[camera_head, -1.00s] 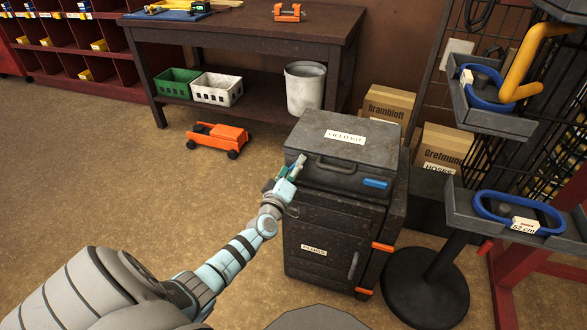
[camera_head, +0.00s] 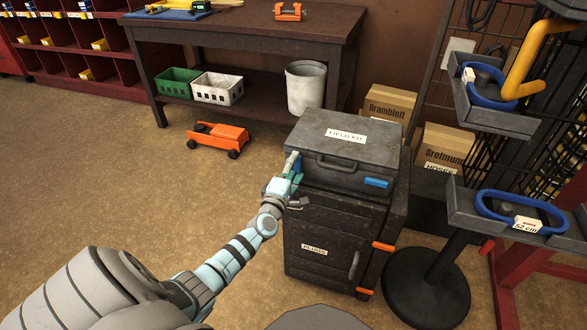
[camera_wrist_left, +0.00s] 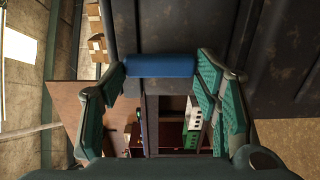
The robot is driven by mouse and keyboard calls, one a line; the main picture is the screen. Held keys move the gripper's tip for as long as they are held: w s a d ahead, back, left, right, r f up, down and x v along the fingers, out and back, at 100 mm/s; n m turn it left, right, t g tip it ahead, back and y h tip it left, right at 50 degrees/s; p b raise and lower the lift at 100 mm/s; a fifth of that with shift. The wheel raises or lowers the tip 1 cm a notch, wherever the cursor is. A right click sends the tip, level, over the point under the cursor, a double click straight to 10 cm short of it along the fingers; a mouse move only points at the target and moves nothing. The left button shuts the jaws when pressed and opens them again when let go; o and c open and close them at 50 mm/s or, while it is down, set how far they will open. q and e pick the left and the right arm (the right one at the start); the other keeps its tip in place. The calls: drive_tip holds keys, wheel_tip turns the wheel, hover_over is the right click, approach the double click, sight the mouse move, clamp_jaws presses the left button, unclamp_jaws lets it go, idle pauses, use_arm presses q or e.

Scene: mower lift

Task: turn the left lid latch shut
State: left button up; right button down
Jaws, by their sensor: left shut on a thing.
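The dark grey field kit case (camera_head: 340,140) sits on top of the dark plugs cabinet (camera_head: 325,240) with its lid down. Its right blue latch (camera_head: 376,183) lies flat along the front. My right gripper is not in view.
A workbench (camera_head: 240,32) stands behind with a grey bucket (camera_head: 305,88) on its shelf. An orange toy truck (camera_head: 217,138) is on the floor. A stand with a tray (camera_head: 465,215) is at the right. The floor at the left is clear.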

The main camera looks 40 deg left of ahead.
use_arm(q)
drive_tip(key=shift+f, duration=0.1)
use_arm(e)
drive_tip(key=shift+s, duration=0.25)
use_arm(q)
drive_tip(key=o, duration=1.1)
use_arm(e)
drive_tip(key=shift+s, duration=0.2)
use_arm(q)
drive_tip(key=shift+o, duration=0.2)
drive_tip(key=shift+s+d, duration=0.1)
drive_tip(key=shift+s, duration=0.05)
drive_tip(key=v, duration=1.1)
drive_tip(key=shift+s+d, duration=0.15)
drive_tip(key=shift+s, duration=0.2)
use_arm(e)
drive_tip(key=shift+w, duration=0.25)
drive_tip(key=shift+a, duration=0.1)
